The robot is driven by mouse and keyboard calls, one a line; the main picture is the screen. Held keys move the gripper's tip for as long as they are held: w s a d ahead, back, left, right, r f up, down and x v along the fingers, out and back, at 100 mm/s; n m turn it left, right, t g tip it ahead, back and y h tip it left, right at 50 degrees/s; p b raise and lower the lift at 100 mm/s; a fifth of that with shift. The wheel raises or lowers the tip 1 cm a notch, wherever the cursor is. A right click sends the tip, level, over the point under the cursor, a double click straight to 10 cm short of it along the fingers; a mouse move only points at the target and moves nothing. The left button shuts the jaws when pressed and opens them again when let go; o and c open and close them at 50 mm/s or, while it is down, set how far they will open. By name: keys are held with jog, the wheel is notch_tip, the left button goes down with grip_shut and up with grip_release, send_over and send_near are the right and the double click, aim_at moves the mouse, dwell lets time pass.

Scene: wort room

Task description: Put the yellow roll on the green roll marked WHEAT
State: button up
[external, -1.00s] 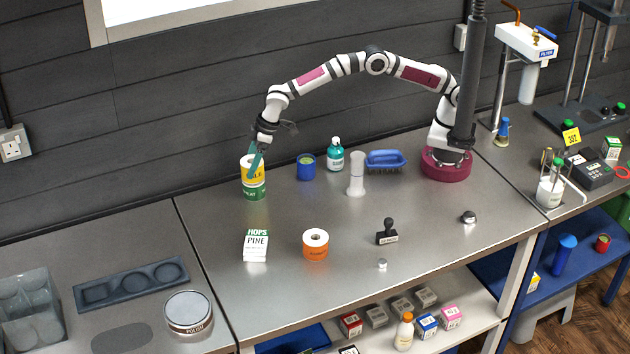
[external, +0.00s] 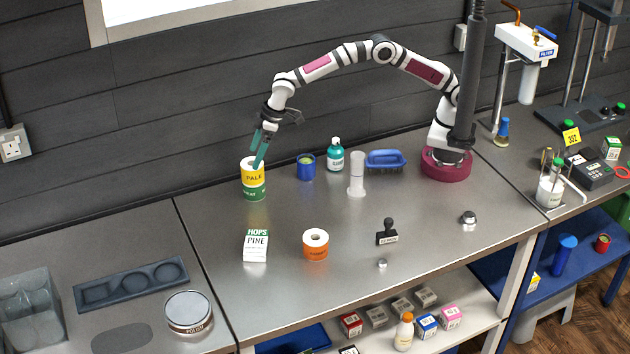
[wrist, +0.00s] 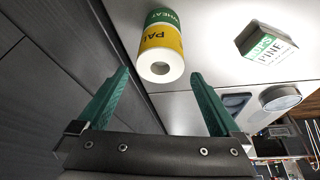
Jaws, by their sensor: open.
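The yellow roll (external: 252,170), lettered PALE, sits upright on top of the green roll (external: 254,192) near the back left of the steel bench. In the wrist view the yellow roll (wrist: 160,52) and the green roll marked WHEAT (wrist: 162,17) line up end to end. My gripper (external: 259,154) is open, with its green fingers just above and to the right of the yellow roll. In the wrist view my gripper (wrist: 163,78) has its fingertips spread wide, with nothing held between them, and the yellow roll lies beyond them.
A HOPS PINE box (external: 256,245) and an orange roll (external: 315,244) stand nearer the front. The dark wall is close behind.

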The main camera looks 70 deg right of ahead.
jog(key=s+d+r+m, duration=0.2)
jog(key=s+d+r, duration=0.4)
jog(key=d+r, duration=0.45)
jog(key=s+d+r+m+g+h, duration=0.1)
jog(key=s+d+r+m+g, duration=0.2)
jog(key=s+d, duration=1)
jog(key=s+d+f+m, duration=0.2)
jog(key=s+d+m, duration=0.1)
jog(key=s, duration=0.6)
jog(key=s+d+f+m+g, duration=0.1)
jog(key=s+d+f+m, duration=0.1)
jog(key=s, duration=0.8)
jog(key=shift+s+d+f+m+y, duration=0.2)
jog(key=shift+d+f+m+y, duration=0.15)
jog(key=shift+d+m, duration=0.35)
